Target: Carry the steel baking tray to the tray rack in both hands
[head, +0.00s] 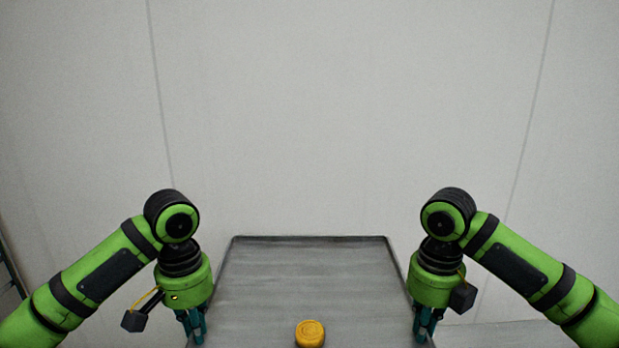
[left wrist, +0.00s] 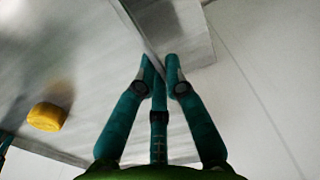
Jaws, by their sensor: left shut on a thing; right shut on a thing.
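The steel baking tray (head: 300,270) is a wide grey sheet with a low dark rim, in front of me in the head view. One yellow round piece (head: 310,333) lies on it near the bottom of the picture. My left gripper (head: 196,332) is shut on the tray's left rim. In the left wrist view its teal fingers (left wrist: 160,65) close on the rim, with the tray (left wrist: 70,65) and the yellow piece (left wrist: 47,117) to the left. My right gripper (head: 424,330) is shut on the right rim; its fingertips are partly hidden. No tray rack is clearly identifiable.
A plain pale wall (head: 330,110) with thin vertical seams fills the background. A dark slanted frame (head: 10,268) shows at the left edge; I cannot tell what it is. A grey surface (head: 490,336) shows at the lower right. Another grey surface (left wrist: 185,30) lies past the fingers in the left wrist view.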

